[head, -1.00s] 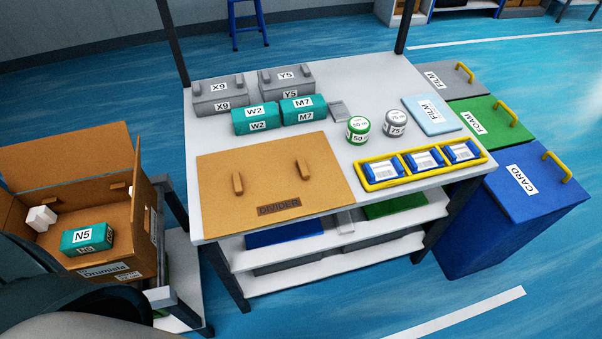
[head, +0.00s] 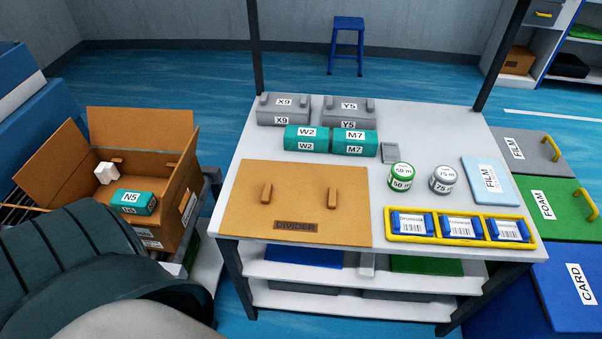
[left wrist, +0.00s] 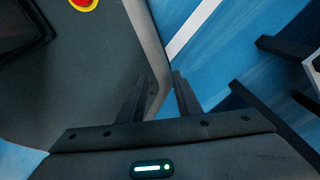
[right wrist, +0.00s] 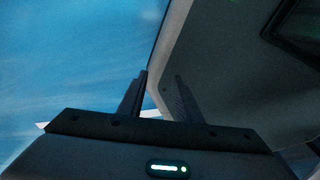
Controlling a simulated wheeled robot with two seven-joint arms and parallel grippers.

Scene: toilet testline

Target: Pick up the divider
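The divider (head: 318,205) is a flat tan board with two upright handles and a dark "DIVIDER" label. It lies flat on the front left of the white table (head: 420,120) in the head view. Neither gripper shows in the head view. My left gripper (left wrist: 160,80) is in the left wrist view with its two fingers apart and nothing between them, beside my grey body and above the blue floor. My right gripper (right wrist: 163,78) is in the right wrist view with its fingers a little apart and empty, also beside my body. Both are away from the divider.
An open cardboard box (head: 180,215) with a teal N5 pack (head: 133,203) stands left of the table. Grey and teal packs (head: 306,138) are behind the divider. A yellow tray (head: 405,238) and two tape rolls (head: 401,177) are to its right. Coloured bins (head: 575,290) stand further right.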

